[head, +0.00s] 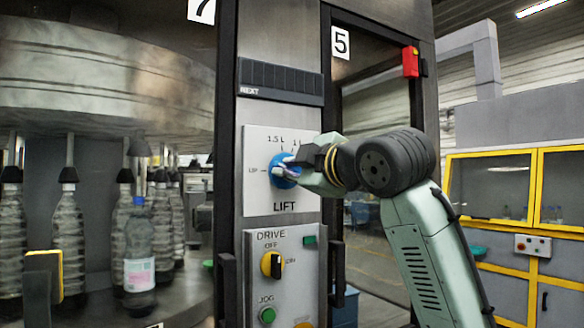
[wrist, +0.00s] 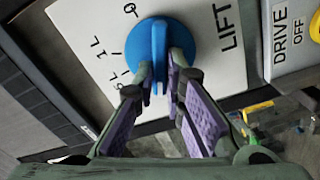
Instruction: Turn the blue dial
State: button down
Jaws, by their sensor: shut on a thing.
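The blue dial (head: 281,170) sits on a white plate (head: 255,200) marked LIFT, with the marks 1.5 L, 1 L and UP around it in the head view. In the wrist view the blue dial (wrist: 172,50) is a round knob with a raised grip bar. My gripper (head: 288,172) is at the dial, coming from the right. In the wrist view my gripper (wrist: 160,78) has its two fingers on either side of the bar, shut on it. The gripper and fingers hide part of the dial in the head view.
Below is a DRIVE panel (head: 250,290) with a black and yellow switch (head: 272,264) and a green JOG button (head: 267,315). Bottles (head: 139,245) stand in the machine at left. A red box (head: 411,62) is on the right post. Yellow-framed cabinets stand at right.

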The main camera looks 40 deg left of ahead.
jog(key=shift+f+n, duration=0.2)
jog(key=shift+n, duration=2)
jog(key=c, duration=1.7)
grip_release()
jog(key=shift+o, duration=0.2)
jog(key=shift+s+d, duration=0.1)
jog(key=v, duration=1.2)
